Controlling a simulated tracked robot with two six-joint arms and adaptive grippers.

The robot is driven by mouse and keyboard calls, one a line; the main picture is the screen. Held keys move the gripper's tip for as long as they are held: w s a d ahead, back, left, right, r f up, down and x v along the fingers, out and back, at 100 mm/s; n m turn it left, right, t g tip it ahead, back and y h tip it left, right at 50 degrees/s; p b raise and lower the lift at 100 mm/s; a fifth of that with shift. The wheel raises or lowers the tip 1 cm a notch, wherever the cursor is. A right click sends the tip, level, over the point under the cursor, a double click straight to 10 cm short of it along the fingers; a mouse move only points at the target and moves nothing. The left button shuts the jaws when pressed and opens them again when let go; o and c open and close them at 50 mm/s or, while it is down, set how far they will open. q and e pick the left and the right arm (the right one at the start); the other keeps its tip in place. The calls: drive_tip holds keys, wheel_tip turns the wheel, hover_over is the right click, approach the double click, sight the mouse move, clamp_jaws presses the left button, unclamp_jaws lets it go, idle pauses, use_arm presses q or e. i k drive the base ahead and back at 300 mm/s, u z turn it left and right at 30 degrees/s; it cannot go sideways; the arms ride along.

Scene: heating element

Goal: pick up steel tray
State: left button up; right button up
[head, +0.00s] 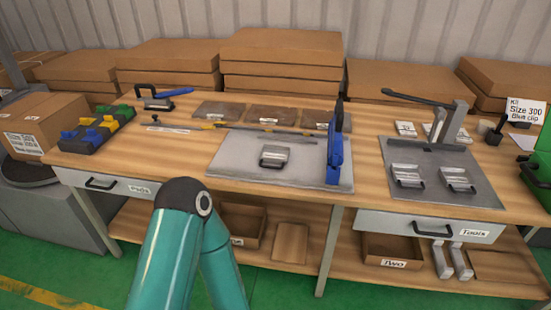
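No single thing is plainly marked as the steel tray. A small silver tray-like piece with a dark handle (274,156) lies on a flat grey plate (230,160) in the middle of the workbench. Two similar silver pieces with dark handles, a left one (406,175) and a right one (457,179), lie on the dark grey base plate of a lever press (425,156) at the right. A teal arm of mine rises in the foreground, below the bench top. Neither gripper is in view, and nothing is seen held.
A blue upright tool (335,155) stands at the grey plate's right edge. Three brownish plates (272,116) and thin rods (265,129) lie behind. A block with blue and yellow clips (92,130) is at left. Bare wood (365,185) shows between the two plates.

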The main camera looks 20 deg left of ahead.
sight(270, 153)
drive_tip(key=z, duration=0.05)
drive_tip(key=k, duration=0.6)
drive_tip(key=u, duration=0.5)
drive_tip(key=i, duration=1.65)
drive_tip(key=z, duration=0.45)
